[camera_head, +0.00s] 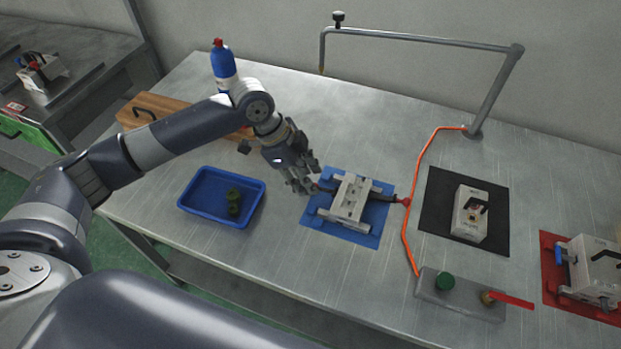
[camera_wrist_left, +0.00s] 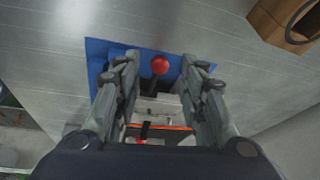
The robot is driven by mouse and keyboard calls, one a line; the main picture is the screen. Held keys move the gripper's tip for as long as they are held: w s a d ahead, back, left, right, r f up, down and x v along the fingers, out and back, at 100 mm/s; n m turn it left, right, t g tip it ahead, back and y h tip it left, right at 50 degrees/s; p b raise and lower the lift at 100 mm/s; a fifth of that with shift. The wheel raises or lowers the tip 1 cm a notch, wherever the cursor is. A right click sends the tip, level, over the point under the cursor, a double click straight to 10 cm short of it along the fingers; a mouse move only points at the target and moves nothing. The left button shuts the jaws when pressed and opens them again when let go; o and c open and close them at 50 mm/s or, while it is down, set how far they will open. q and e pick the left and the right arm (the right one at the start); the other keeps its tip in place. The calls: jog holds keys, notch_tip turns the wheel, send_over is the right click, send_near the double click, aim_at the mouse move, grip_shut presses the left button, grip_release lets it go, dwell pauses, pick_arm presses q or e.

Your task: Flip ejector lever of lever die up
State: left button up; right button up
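The lever die (camera_head: 350,200) is a pale metal block with side bars, lying on a blue mat (camera_head: 364,239). A dark lever with a red ball knob (camera_head: 406,201) sticks out on its right. On its left, another dark lever reaches toward my left gripper (camera_head: 308,184). In the left wrist view, a red ball knob (camera_wrist_left: 160,64) on a dark lever shows between the spread fingers of my left gripper (camera_wrist_left: 161,82). The fingers look apart from the knob, with gaps on both sides. The die behind is partly hidden by the gripper. My right gripper is not in view.
A blue tray (camera_head: 190,206) with green pieces (camera_head: 234,202) stands left of the mat. A blue bottle (camera_head: 223,68) and a wooden box (camera_head: 150,106) are behind my arm. An orange hose (camera_head: 412,160), a black mat (camera_head: 435,190) and a control box (camera_head: 462,299) lie right.

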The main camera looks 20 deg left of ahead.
pick_arm(q)
jog(key=shift+x, duration=1.15)
jog(key=shift+s, duration=0.1)
grip_shut()
jog(key=shift+r+p, duration=0.15)
jog(key=shift+p, duration=0.2)
jog(key=y+p, duration=0.1)
jog(key=p, duration=0.2)
jog(key=r+y+p, duration=0.1)
jog(key=p, duration=0.2)
jog(key=d+r+y+p, duration=0.1)
jog(key=y+p, duration=0.1)
jog(key=p, duration=0.1)
jog(key=shift+d+r, duration=0.1)
jog(key=shift+r, duration=0.15)
jog(key=shift+d+y+p, duration=0.2)
jog(key=shift+y+p, duration=0.5)
jog(key=shift+p, duration=0.05)
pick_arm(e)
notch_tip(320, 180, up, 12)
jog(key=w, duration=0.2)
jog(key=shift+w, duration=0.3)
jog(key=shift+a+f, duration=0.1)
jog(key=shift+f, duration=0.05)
pick_arm(q)
grip_release()
jog(key=shift+m, duration=0.3)
